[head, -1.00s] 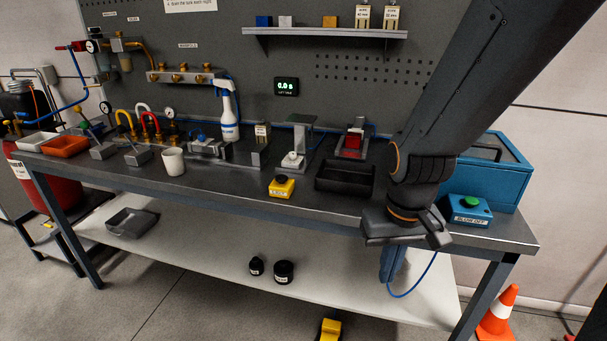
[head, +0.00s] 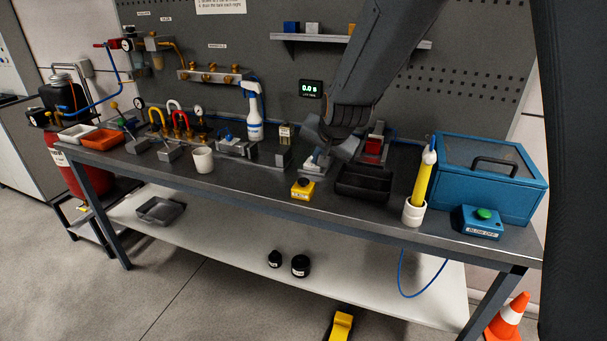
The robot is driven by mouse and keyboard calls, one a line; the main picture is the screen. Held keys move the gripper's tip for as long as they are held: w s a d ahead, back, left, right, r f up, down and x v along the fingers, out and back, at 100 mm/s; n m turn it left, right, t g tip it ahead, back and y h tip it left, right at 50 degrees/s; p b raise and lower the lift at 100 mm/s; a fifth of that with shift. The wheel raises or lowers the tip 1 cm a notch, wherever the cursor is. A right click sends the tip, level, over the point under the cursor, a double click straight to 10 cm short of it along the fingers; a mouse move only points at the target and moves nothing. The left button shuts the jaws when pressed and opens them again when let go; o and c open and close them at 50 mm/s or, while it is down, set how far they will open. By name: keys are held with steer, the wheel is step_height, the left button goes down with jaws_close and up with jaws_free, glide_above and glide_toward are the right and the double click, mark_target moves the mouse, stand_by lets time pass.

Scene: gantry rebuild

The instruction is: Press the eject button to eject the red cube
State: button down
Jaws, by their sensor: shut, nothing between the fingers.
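The red cube (head: 373,147) sits in a grey metal fixture at the back of the bench, behind a black tray. A yellow button box (head: 303,191) with a dark button on top stands near the bench's front edge; its label is too small to read surely. My gripper (head: 319,161) is shut and empty. It hangs above and behind the yellow box, over the small stand with a pale base, and partly hides that stand. I cannot tell whether it touches the stand.
The black tray (head: 364,184) lies right of the yellow box. A white holder (head: 414,212) with a yellow-bodied tool, a blue button box (head: 478,222) with a green button and a blue case (head: 489,180) stand farther right. A white cup (head: 203,160) stands left.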

mark_target(304, 183)
steer(key=w+a+r+m+t, duration=0.1)
steer(key=w+a+r, duration=0.1)
steer(key=w+a, duration=0.1)
steer(key=shift+w+a+r+y+p, duration=0.3)
steer(key=shift+w+a+r+p, duration=0.05)
steer(key=shift+w+a, duration=0.05)
step_height(304, 183, down, 9)
steer(key=b, duration=0.6)
steer(key=shift+r+b, duration=0.1)
steer(key=shift+b, duration=0.3)
stand_by(1.6)
steer(key=shift+f+b, duration=0.35)
steer(key=shift+f, duration=0.1)
